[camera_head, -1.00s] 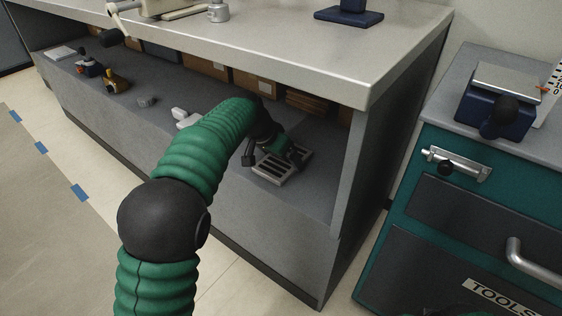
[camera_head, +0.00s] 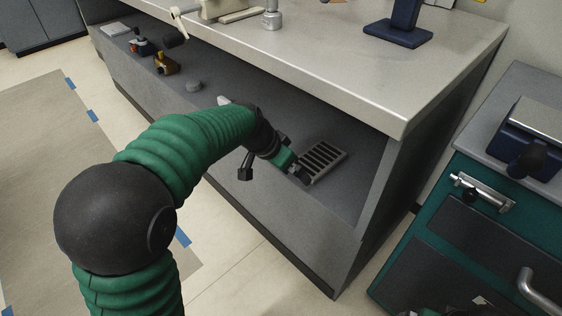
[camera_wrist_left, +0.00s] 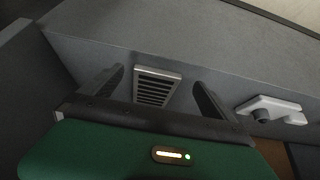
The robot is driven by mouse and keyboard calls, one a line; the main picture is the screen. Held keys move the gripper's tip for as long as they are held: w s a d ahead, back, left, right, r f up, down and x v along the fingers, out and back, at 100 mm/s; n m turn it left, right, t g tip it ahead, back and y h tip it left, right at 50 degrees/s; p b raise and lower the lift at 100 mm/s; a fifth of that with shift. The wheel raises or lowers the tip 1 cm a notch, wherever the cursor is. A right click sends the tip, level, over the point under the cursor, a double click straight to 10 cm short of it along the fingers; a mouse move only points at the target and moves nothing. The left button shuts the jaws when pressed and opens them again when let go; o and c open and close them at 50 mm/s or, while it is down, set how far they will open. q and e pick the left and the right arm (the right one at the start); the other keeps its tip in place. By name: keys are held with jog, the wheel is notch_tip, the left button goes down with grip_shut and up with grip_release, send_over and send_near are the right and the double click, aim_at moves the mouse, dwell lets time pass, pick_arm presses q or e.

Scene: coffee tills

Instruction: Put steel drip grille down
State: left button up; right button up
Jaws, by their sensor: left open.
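The steel drip grille (camera_head: 324,159) is a slotted metal plate lying flat on the grey lower shelf (camera_head: 352,192), near its right end. It also shows in the left wrist view (camera_wrist_left: 156,87), beyond the fingers and between them. My left gripper (camera_head: 274,176) is open and empty, at the front edge of the shelf, just left of the grille and apart from it. In the left wrist view its two fingers (camera_wrist_left: 160,92) stand wide apart. My right gripper is not in view.
The counter top (camera_head: 340,70) overhangs the shelf. A side panel (camera_head: 385,180) closes its right end. A whitish object (camera_wrist_left: 268,108) lies along the shelf, with a small grey piece (camera_head: 194,86) and a yellow-brown item (camera_head: 165,64) farther left. A teal tool cabinet (camera_head: 450,240) stands right.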

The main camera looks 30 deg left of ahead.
pick_arm(q)
jog(key=s+d+f+n+g+y, duration=0.1)
jog(key=s+d+f+n+g, duration=0.1)
jog(key=s+f, duration=0.6)
jog(key=s+d+f+n+g+y, duration=0.15)
jog(key=s+f, duration=0.35)
jog(key=s, duration=0.7)
notch_tip(320, 180, up, 49)
jog(key=p, duration=4.8)
jog(key=shift+f+p, duration=0.2)
jog(key=shift+p, duration=0.1)
jog(key=shift+w+n+t+h, duration=0.15)
jog(key=shift+n+t+h, duration=0.1)
